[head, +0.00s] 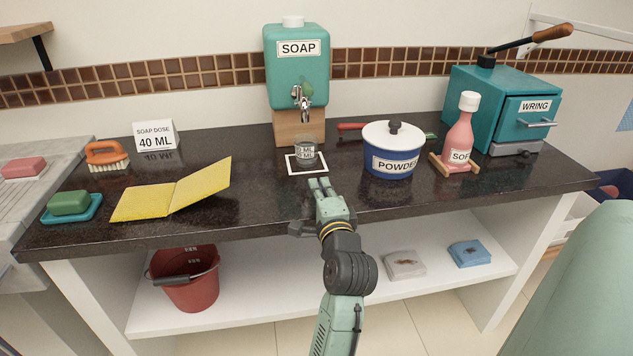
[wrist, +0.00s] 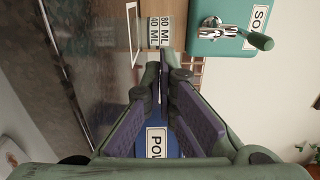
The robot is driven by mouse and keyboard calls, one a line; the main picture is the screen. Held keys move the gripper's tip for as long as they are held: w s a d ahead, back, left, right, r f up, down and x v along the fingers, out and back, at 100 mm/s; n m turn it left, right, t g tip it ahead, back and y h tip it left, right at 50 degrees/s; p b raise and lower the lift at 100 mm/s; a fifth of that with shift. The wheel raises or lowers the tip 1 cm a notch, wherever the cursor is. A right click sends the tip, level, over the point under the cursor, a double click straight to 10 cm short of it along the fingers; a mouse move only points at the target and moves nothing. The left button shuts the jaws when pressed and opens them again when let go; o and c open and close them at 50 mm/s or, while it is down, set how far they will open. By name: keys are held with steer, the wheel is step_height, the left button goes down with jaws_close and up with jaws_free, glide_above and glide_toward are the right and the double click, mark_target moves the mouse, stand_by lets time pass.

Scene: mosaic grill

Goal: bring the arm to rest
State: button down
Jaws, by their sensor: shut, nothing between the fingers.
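My gripper (head: 319,184) is at the end of my extended arm, over the front middle of the dark counter (head: 260,205). Its fingers are shut together with nothing between them. In the wrist view the fingers (wrist: 166,62) meet at their tips. A small clear measuring cup (head: 305,151) stands just beyond the fingertips, inside a white square outline, apart from the gripper. Its ML marks also show in the wrist view (wrist: 160,30).
A teal soap dispenser (head: 297,70) stands behind the cup. A blue powder pot (head: 390,160), a pink bottle (head: 459,138) and a teal wringer (head: 485,105) stand right. A yellow folder-like cloth (head: 165,198), brush (head: 106,156) and green soap (head: 69,203) lie left. A red bucket (head: 190,282) sits below.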

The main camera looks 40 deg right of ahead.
steer(key=shift+s+a, duration=0.2)
steer(key=shift+s, duration=0.15)
steer(key=shift+w+a, duration=0.1)
